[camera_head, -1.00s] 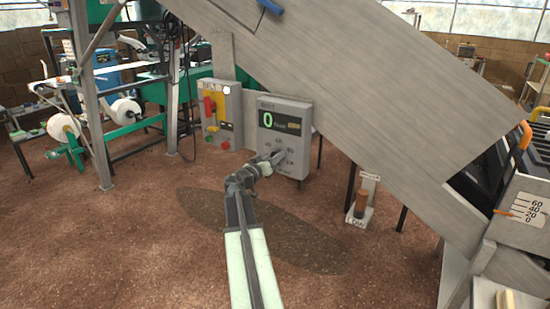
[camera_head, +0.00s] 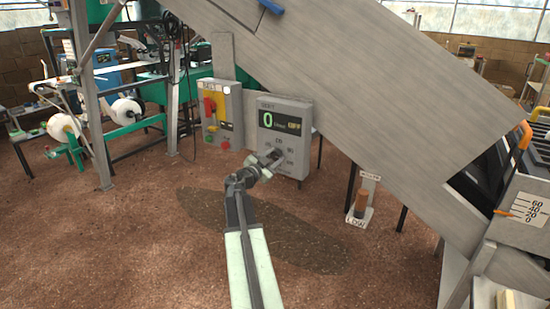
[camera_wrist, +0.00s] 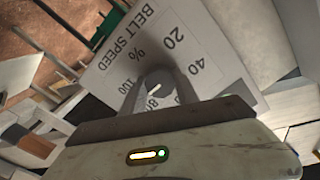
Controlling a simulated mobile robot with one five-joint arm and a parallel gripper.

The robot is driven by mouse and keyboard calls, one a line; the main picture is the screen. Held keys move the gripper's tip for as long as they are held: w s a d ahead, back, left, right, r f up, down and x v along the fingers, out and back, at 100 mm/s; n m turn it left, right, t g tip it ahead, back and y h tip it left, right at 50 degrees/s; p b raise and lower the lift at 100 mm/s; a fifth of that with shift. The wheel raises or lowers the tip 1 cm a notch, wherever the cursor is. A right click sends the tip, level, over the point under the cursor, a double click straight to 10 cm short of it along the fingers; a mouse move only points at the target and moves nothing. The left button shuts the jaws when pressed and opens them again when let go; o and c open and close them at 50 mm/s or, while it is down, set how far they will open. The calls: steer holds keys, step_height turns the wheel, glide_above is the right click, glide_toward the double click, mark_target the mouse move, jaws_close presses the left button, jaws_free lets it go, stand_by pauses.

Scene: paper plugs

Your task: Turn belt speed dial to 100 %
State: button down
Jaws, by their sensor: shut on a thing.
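The grey belt speed box (camera_head: 296,165) stands below the sloping conveyor. Its display (camera_head: 279,122) shows a green 0 with a small yellow OFF beside it. In the wrist view its panel (camera_wrist: 205,60) appears turned, with BELT SPEED %, 20, 40, 80 and 100 printed around the dial (camera_wrist: 157,88). My gripper (camera_head: 274,157) is at the lower part of the box. In the wrist view my gripper's two fingers stand either side of the dial, shut on it. A pale mark shows on the dial; its exact setting is hard to read. In the head view my gripper hides the dial.
A control box (camera_head: 221,115) with red and yellow parts stands just left of the belt speed box. A small stand with an orange-brown cylinder (camera_head: 360,204) is right. The brown floor in front is open.

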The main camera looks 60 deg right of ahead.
steer(key=m, duration=0.5)
steer(key=shift+m, duration=0.3)
stand_by(0.4)
steer(key=c, duration=0.9)
jaws_free()
steer(key=a, duration=0.7)
steer(key=shift+a, duration=0.4)
